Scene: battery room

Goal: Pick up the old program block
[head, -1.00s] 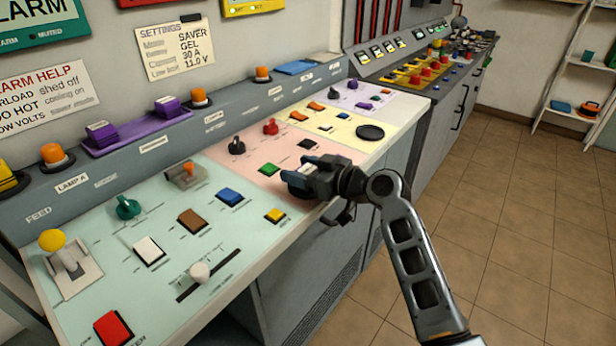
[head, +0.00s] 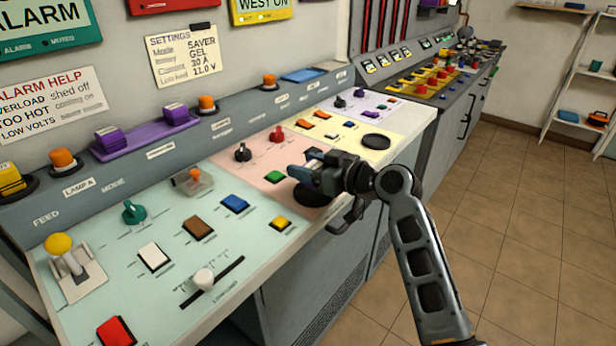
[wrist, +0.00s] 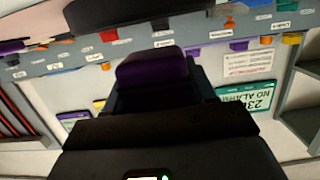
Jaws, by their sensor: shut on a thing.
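My gripper (head: 300,176) is shut on a dark purple block, the old program block (wrist: 152,68), which shows between the fingers in the wrist view. In the head view the gripper hides most or all of this block. It is held a little above a dark round socket (head: 312,196) on the pink panel, apart from it.
Two other purple blocks, one on the left (head: 107,138) and one on the right (head: 175,114), stand on a purple tray (head: 142,136) along the back ledge. Knobs and coloured buttons surround the gripper. A dark round pad (head: 376,142) lies on the yellow panel.

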